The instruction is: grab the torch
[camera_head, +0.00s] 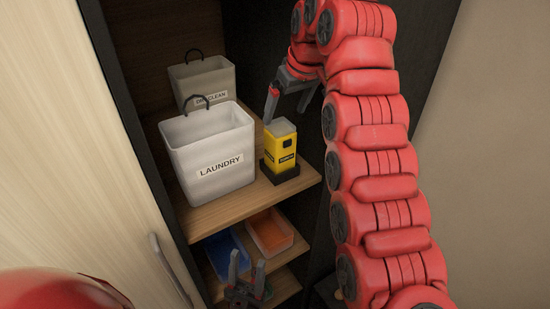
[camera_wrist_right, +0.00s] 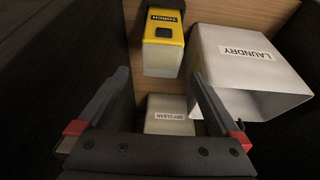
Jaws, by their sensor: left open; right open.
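The torch (camera_head: 279,150) is a yellow, boxy lamp with a pale top. It stands upright in a black base on the upper wooden shelf, right of the laundry bin. In the right wrist view the torch (camera_wrist_right: 163,42) shows its TORCH label, upside down, beyond the fingers. My right gripper (camera_head: 289,104) is open and empty, above and slightly behind the torch, apart from it. Its open fingers also show in the right wrist view (camera_wrist_right: 157,85). My left gripper (camera_head: 247,272) is open and empty, low in front of the lower shelf.
A white LAUNDRY bin (camera_head: 212,165) stands close left of the torch. A DRY CLEAN bin (camera_head: 203,75) stands behind it. A blue tray (camera_head: 226,254) and an orange tray (camera_head: 269,235) lie on the lower shelf. A cabinet door (camera_head: 70,150) is at left.

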